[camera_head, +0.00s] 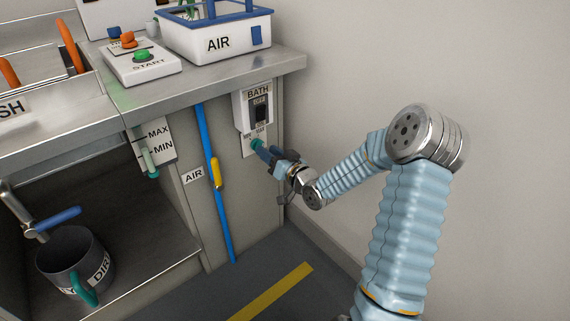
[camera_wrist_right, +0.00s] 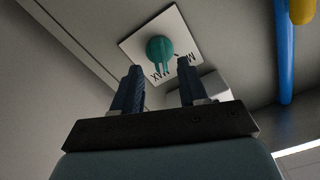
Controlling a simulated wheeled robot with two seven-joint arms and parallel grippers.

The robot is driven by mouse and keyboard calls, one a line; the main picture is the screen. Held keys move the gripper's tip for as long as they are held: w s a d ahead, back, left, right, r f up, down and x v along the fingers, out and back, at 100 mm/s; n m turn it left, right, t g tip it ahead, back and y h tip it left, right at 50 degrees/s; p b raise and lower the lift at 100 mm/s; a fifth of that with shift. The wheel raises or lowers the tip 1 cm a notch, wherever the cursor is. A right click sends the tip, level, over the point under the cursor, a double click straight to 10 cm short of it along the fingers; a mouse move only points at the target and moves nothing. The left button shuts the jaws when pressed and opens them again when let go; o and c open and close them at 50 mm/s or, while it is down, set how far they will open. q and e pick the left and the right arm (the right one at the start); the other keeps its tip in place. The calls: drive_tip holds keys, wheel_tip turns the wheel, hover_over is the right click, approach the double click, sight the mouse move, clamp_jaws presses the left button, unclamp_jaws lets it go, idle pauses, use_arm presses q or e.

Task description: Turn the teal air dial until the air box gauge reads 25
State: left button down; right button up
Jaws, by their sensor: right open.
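A teal dial (camera_head: 256,143) sits on a white MIN/MAX plate (camera_head: 248,149) on the cabinet's front, below the BATH label. My right gripper (camera_head: 264,152) is at this dial, pointing at it from the right. In the right wrist view the teal dial (camera_wrist_right: 159,47) shows ahead, between and just beyond the two dark blue fingertips (camera_wrist_right: 160,69). The jaws are open; I cannot tell whether they touch the dial. A white box marked AIR (camera_head: 218,43), with a blue rim, stands on the counter. I cannot make out a gauge reading on it. My left gripper is not in view.
A white BATH switch box (camera_head: 255,104) is just above the dial. A blue pipe (camera_head: 213,165) with a yellow handle (camera_head: 216,172) runs down left of it. A START button box (camera_head: 141,62) is on the counter. A dark bucket (camera_head: 66,257) stands low left. The right wall is bare.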

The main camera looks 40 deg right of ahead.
drive_tip(key=s, duration=1.1)
drive_tip(key=shift+d, duration=0.45)
drive_tip(key=shift+a, duration=0.1)
drive_tip(key=a+f+g+y+p, duration=0.2)
drive_tip(key=a+f+g+p, duration=0.4)
drive_tip(key=a+f, duration=0.7)
drive_tip(key=s+a+f+n+g, duration=0.1)
drive_tip(key=s+a+f+g, duration=0.4)
drive_tip(key=s+a, duration=0.2)
drive_tip(key=s+a+f+g+p, duration=0.1)
drive_tip(key=s+a+f+g, duration=0.4)
drive_tip(key=s, duration=0.4)
drive_tip(key=shift+s+a+n+g+y+p, duration=0.35)
drive_tip(key=shift+a+g, duration=0.25)
drive_tip(key=shift+a, duration=0.55)
drive_tip(key=shift+w, duration=0.1)
